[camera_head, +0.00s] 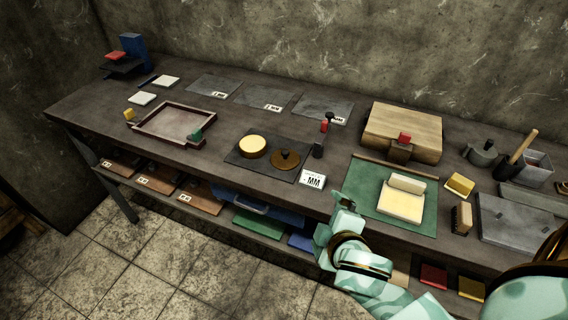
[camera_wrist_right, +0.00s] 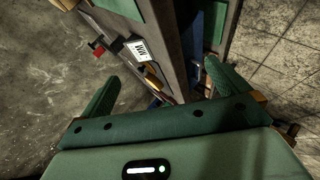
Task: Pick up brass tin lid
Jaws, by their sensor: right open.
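The brass tin lid (camera_head: 285,160) is a round brown-gold disc with a dark knob, lying on a dark square mat (camera_head: 243,160) on the bench. Beside it on the left is an open round brass tin (camera_head: 252,147) with a pale yellow filling. My right gripper (camera_head: 342,202) is to the right of the lid, near the bench's front edge, apart from it. In the right wrist view its two green fingers (camera_wrist_right: 162,88) are spread with nothing held between them. My left gripper is not in view.
A white "MM" card (camera_head: 313,179) stands just right of the lid. A dark cylinder (camera_head: 318,151) and a red-topped post (camera_head: 327,122) stand behind it. A green mat (camera_head: 368,185) with a cream block lies to the right. A wooden tray (camera_head: 174,122) sits at left.

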